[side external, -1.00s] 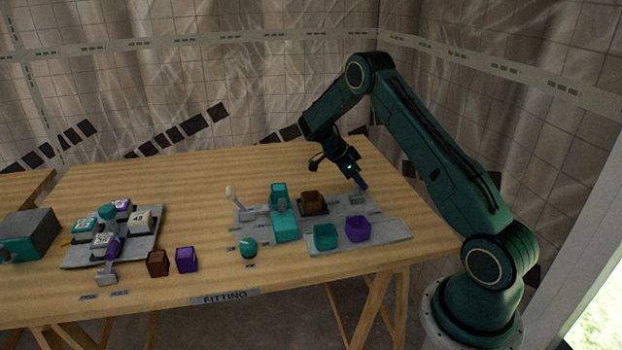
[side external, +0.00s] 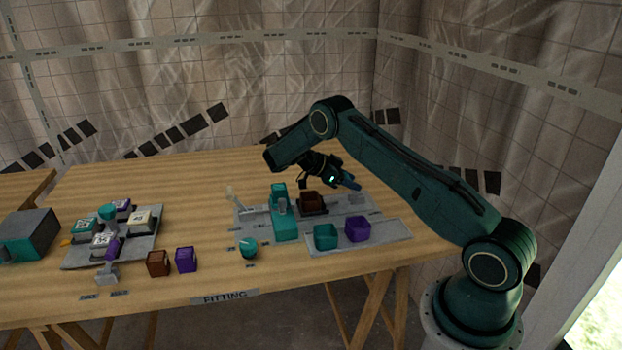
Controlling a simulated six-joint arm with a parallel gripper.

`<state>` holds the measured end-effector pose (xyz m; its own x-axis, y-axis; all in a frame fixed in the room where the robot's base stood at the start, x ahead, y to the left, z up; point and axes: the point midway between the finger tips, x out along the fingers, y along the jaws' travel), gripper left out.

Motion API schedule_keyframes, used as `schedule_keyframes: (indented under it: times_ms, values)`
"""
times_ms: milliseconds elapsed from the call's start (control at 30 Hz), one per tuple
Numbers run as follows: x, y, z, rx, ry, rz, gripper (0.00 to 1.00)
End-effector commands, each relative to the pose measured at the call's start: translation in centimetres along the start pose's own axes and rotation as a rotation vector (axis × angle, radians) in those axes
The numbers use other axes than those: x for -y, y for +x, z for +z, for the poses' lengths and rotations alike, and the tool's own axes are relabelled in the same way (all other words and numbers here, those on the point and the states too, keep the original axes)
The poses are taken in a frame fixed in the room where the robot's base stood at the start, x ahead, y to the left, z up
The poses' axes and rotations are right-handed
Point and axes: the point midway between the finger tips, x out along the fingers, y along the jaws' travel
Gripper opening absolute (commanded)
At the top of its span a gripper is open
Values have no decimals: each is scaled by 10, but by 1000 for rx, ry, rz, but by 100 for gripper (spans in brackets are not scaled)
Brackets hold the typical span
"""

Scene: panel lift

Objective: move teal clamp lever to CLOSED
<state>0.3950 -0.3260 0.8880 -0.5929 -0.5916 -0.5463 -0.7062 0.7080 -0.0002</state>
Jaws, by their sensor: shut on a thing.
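My gripper (side external: 347,182) is low over the right back of the grey fixture plate (side external: 386,232), tilted and pointing down to the right. It is shut on a small blue-teal piece at its tip, which I take to be the clamp lever; its outline is too small and dark to separate from the fingers. A small grey block (side external: 357,198) sits just below the tip. A teal clamp body (side external: 285,222) with a grey upright part stands left of the gripper. Any CLOSED mark is too small to read.
The back of the table is clear.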

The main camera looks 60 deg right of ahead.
Motion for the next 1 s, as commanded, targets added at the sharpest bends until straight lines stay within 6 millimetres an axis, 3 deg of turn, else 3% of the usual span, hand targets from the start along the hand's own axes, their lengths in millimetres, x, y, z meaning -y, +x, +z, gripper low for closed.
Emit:
schedule_keyframes:
  times_ms: [267,300,400,1000]
  values:
    - [0,-1,2,1,-2,-2,3]
    - [0,-1,2,1,-3,-2,47]
    - [0,-1,2,1,-2,-2,65]
    - [0,1,-2,33,0,-1,65]
